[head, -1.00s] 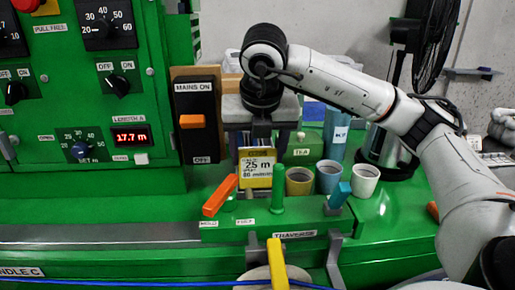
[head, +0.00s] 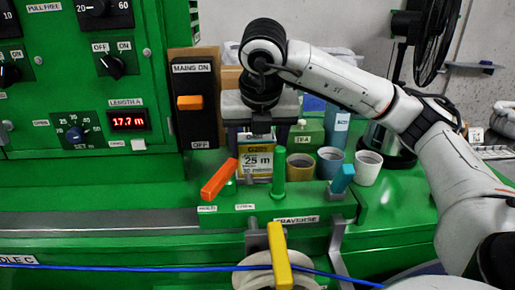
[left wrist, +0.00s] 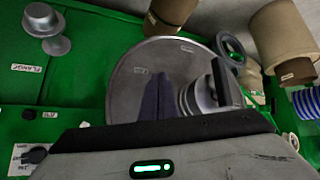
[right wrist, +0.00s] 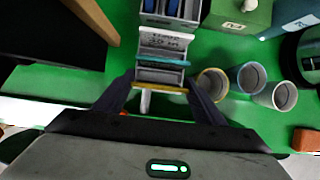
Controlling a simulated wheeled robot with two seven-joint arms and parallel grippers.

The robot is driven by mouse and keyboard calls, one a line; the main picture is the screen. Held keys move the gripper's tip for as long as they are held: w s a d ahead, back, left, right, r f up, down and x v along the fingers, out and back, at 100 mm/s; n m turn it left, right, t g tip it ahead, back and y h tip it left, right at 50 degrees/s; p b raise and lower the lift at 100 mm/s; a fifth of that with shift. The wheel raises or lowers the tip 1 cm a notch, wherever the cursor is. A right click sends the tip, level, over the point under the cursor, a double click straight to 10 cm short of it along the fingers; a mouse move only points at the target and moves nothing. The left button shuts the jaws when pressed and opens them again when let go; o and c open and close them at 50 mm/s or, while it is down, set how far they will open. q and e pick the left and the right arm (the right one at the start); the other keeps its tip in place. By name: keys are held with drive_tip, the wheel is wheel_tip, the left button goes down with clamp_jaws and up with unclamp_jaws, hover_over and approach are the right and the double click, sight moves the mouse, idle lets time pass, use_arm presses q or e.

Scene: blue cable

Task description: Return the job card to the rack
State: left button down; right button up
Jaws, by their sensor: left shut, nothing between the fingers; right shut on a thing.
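My right gripper (right wrist: 160,92) is shut on the job card (head: 257,162), a small yellow-and-white card reading "25 m". It hangs upright below the gripper in the head view, behind the orange lever and green post. In the right wrist view, a yellow-edged part (right wrist: 160,86) shows between the fingers. What looks like the rack (right wrist: 168,20) lies just beyond, with blue and grey slots; I cannot tell whether the card is inside it. My left gripper (left wrist: 157,98) is shut and empty over a round grey metal disc (left wrist: 145,75); it is out of the head view.
Three cups, brown (head: 299,168), blue (head: 330,162) and white (head: 368,167), stand right of the card. An orange lever (head: 220,180) and green post (head: 279,165) stand in front. The mains switch box (head: 194,105) is at left. A blue cable (head: 150,268) crosses the front.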

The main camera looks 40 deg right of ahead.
drive_tip(key=shift+f, duration=0.3)
drive_tip(key=shift+f+b, duration=0.35)
drive_tip(key=shift+b, duration=0.2)
idle(0.7)
drive_tip(key=o, duration=1.1)
drive_tip(key=p+v, duration=0.4)
drive_tip(key=v, duration=0.6)
drive_tip(key=shift+r, duration=0.15)
drive_tip(key=shift+a, duration=0.1)
